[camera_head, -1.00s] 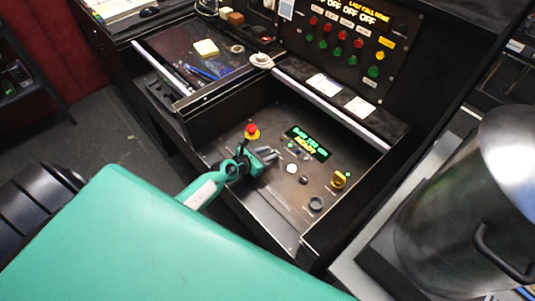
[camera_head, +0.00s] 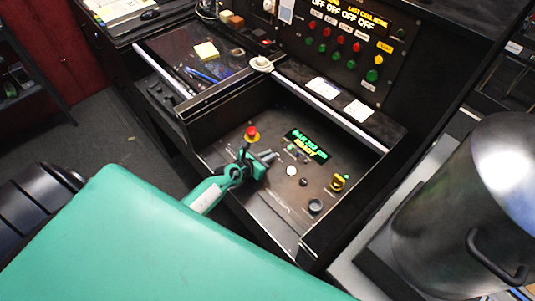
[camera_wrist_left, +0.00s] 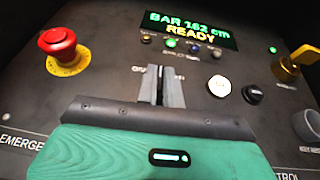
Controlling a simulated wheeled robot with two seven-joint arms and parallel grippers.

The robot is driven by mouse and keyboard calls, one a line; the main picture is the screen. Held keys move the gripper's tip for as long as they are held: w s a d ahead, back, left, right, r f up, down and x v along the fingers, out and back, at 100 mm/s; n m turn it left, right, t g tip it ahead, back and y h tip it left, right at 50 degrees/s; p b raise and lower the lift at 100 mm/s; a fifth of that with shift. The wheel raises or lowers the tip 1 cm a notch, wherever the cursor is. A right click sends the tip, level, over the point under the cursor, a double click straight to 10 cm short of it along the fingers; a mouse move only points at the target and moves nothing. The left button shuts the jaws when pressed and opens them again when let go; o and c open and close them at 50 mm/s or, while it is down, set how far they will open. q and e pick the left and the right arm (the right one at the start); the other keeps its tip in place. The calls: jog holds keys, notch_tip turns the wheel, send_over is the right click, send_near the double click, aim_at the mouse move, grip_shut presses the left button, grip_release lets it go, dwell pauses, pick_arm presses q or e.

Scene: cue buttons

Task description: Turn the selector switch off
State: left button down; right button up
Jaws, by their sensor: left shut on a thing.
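The selector switch (camera_wrist_left: 159,88) is a narrow dark knob on the black sloping panel, in the left wrist view, mostly hidden between my fingers. My left gripper (camera_wrist_left: 160,72) has its two grey fingers closed on it, one on each side. The printed label behind the fingers is partly covered, so I cannot tell the switch's exact position. In the head view my green left gripper (camera_head: 270,155) reaches onto the panel from the left, and the switch is hidden there. My right gripper is in neither view.
A red emergency button (camera_wrist_left: 57,41) on a yellow ring stands left of the fingers. A lit display (camera_wrist_left: 191,29) reads READY. A white button (camera_wrist_left: 219,86), black button (camera_wrist_left: 252,94) and yellow key switch (camera_wrist_left: 298,62) sit to the right. A metal pot (camera_head: 463,205) stands beside the console.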

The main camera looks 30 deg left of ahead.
pick_arm(q)
jog(key=shift+d+r+n+y+p, duration=0.2)
jog(key=shift+n+y+p, duration=0.9)
jog(key=shift+p, duration=1.05)
jog(key=shift+d+r+n+y+p, duration=0.15)
jog(key=shift+n+y+p, duration=0.95)
jog(key=shift+p, duration=1.05)
jog(key=shift+f+y+p, duration=0.1)
jog(key=shift+y+p, duration=0.25)
jog(key=shift+y, duration=0.15)
jog(key=shift+d+f+n+y+p, duration=0.15)
jog(key=shift+n+y+p, duration=0.3)
jog(key=shift+n+y, duration=0.45)
jog(key=shift+f+n+g+y, duration=0.15)
jog(key=shift+n+g+y, duration=0.25)
jog(key=shift+n+y, duration=0.65)
jog(key=shift+y, duration=0.25)
jog(key=c, duration=1.5)
grip_release()
jog(key=shift+c, duration=0.2)
